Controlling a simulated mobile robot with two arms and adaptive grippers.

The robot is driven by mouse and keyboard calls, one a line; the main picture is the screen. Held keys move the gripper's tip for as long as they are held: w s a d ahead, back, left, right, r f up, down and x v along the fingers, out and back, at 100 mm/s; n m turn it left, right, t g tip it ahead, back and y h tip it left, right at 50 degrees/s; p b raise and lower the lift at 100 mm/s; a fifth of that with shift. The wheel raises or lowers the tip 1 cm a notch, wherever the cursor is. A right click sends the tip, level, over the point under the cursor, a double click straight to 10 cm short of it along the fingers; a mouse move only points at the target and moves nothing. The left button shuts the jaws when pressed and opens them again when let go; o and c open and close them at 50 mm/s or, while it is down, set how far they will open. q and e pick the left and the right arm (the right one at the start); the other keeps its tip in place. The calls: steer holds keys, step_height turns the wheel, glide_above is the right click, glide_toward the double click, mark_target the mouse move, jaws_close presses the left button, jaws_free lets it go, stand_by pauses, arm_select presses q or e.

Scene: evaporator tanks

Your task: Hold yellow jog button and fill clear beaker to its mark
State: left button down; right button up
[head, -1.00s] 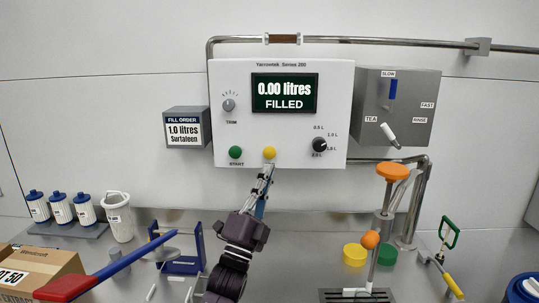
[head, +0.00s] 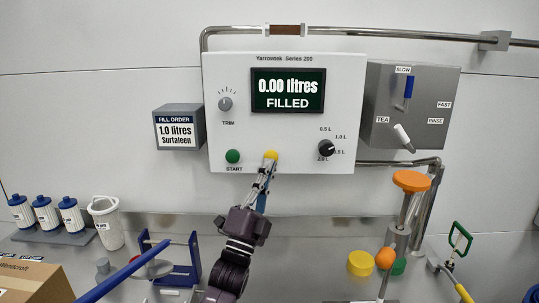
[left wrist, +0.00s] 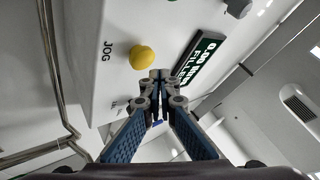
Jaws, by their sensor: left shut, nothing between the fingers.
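The yellow jog button (head: 270,155) is on the lower front of the white control box (head: 230,75). In the left wrist view the button (left wrist: 142,58), beside the word JOG, is uncovered. My left gripper (head: 268,168) is shut and empty, its tips just below the button in the head view. In the left wrist view its closed tips (left wrist: 160,76) are close beside the button; I cannot tell whether they touch it. The display (head: 288,90) reads 0.00 litres FILLED. A pale cup-shaped vessel (head: 106,224) stands at the left; I cannot tell whether it is the clear beaker. My right gripper is not in view.
A green START button (head: 233,156) and a selector knob (head: 326,148) flank the jog button. The fill order sign (head: 178,130) reads 1.0 litres Surtafeen. An orange-topped valve (head: 411,181) stands right. Blue-capped bottles (head: 45,213) and a cardboard box (head: 35,280) are left.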

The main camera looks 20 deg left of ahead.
arm_select(q)
steer(key=shift+w+d+r, duration=0.1)
steer(key=shift+w+d, duration=0.05)
steer(key=shift+w, duration=0.3)
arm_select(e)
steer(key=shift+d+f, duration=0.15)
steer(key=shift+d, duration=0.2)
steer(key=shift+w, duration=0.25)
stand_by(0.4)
arm_select(q)
steer(key=shift+w, duration=0.2)
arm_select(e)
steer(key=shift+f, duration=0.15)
arm_select(q)
steer(key=shift+w, duration=0.25)
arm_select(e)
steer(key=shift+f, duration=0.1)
